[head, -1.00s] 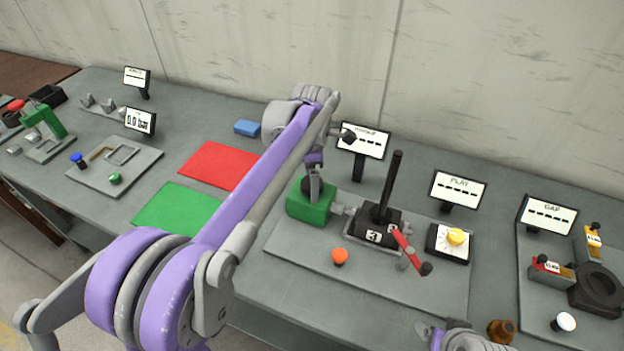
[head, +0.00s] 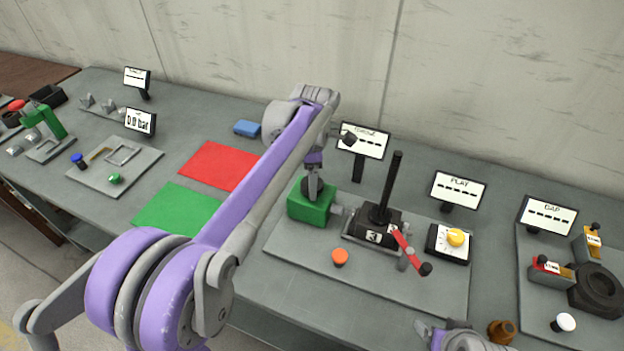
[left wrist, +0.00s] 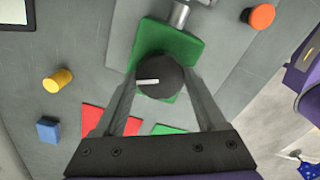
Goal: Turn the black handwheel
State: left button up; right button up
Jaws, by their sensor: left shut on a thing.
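The black handwheel (left wrist: 160,77) is a round knob with a white mark, on top of a green block (left wrist: 185,45) in the left wrist view. My left gripper (left wrist: 162,84) is shut on it, one finger on either side. In the head view the left gripper (head: 314,184) points down onto the green block (head: 310,209), and my fingers largely hide the handwheel. The white mark points left in the left wrist view. Part of my right arm (head: 465,340) shows at the bottom edge of the head view; its jaws cannot be made out.
Right of the green block, a black unit (head: 378,226) carries a tall black lever (head: 389,188) and a red crank (head: 408,248). An orange button (head: 340,257) is in front. A display (head: 363,141) stands behind. Red (head: 217,165) and green mats (head: 176,209) lie left.

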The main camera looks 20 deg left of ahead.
pick_arm(q)
jog(key=m, duration=0.4)
pick_arm(e)
jog(key=shift+r, duration=0.15)
pick_arm(q)
jog(key=m, duration=0.3)
jog(key=shift+m, duration=0.3)
pick_arm(e)
jog(key=shift+w+r, duration=0.1)
pick_arm(q)
jog(key=m, duration=0.7)
pick_arm(e)
jog(key=shift+r, duration=0.1)
pick_arm(q)
jog(key=m, duration=0.3)
jog(key=shift+m, duration=0.4)
jog(key=m, duration=0.3)
jog(key=shift+m, duration=0.3)
jog(key=m, duration=0.6)
jog(key=shift+m+p, duration=0.3)
jog(key=shift+m, duration=0.1)
pick_arm(e)
jog(key=shift+r, duration=0.1)
pick_arm(q)
jog(key=o, duration=1.3)
